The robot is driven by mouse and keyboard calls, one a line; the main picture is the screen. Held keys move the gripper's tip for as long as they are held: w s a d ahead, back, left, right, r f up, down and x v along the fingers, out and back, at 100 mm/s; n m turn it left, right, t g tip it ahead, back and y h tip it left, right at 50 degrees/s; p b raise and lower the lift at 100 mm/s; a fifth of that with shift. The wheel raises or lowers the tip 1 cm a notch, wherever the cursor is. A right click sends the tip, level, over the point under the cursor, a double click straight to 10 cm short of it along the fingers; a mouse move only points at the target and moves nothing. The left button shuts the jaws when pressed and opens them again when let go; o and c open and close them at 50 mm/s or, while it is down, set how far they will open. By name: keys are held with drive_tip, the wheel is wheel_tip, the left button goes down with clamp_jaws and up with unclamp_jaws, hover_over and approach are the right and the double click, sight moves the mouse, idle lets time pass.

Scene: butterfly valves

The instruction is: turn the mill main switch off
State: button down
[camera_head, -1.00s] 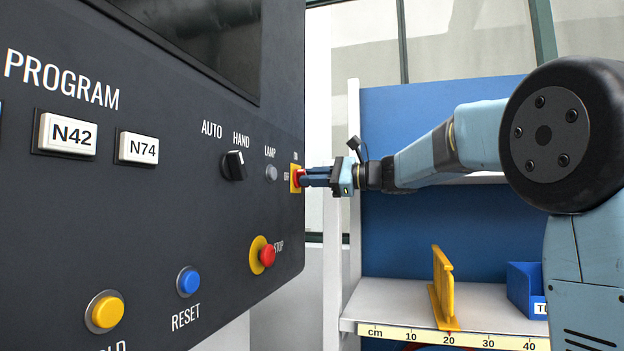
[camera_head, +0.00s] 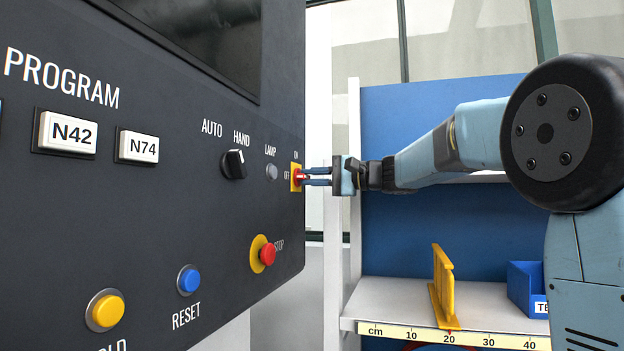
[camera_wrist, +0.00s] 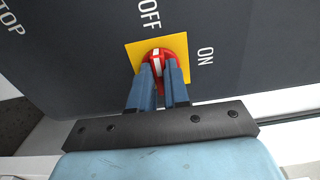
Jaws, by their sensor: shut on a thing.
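The main switch is a red rotary knob (camera_wrist: 163,55) with a white line, on a yellow square plate (camera_wrist: 138,47) marked OFF and ON. In the wrist view its white line points towards OFF. In the head view the switch plate (camera_head: 295,168) sits at the right edge of the dark panel. My gripper (camera_wrist: 163,75) is shut on the knob, with one blue finger on each side of its grip. In the head view my gripper (camera_head: 306,177) reaches the switch from the right, its two fingers one above the other. The fingers hide part of the knob.
The dark panel (camera_head: 130,200) also carries a red STOP button (camera_head: 267,254), a blue RESET button (camera_head: 188,281), a grey lamp (camera_head: 271,171) and a black AUTO/HAND selector (camera_head: 233,164). A shelf (camera_head: 390,300) with a yellow bracket (camera_head: 443,290) and blue bin (camera_head: 525,288) stands behind.

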drive_tip(key=shift+f, duration=0.3)
drive_tip(key=c, duration=1.1)
unclamp_jaws()
drive_tip(key=shift+r, duration=0.15)
drive_tip(key=shift+d, duration=0.1)
drive_tip(key=v, duration=1.3)
drive_tip(key=shift+d, duration=0.3)
drive_tip(key=shift+s, duration=0.1)
drive_tip(key=s+a+f+n+g+h, duration=0.1)
drive_tip(key=s+f+g+h, duration=0.1)
drive_tip(key=s+f+h, duration=1.1)
drive_tip(key=s+d+f+n+h, duration=0.1)
drive_tip(key=s+d+f, duration=0.2)
drive_tip(key=s+f, duration=0.2)
drive_tip(key=s+d+f+n+t+h, duration=0.1)
drive_tip(key=s+d+f, duration=0.1)
drive_tip(key=s+f, duration=0.3)
drive_tip(key=s+d+f+n+h, duration=0.1)
drive_tip(key=s+d+f+h, duration=0.1)
drive_tip(key=s+f, duration=0.4)
wheel_tip(320, 180, down, 3)
drive_tip(key=shift+d+f, duration=0.1)
drive_tip(key=shift+d, duration=0.7)
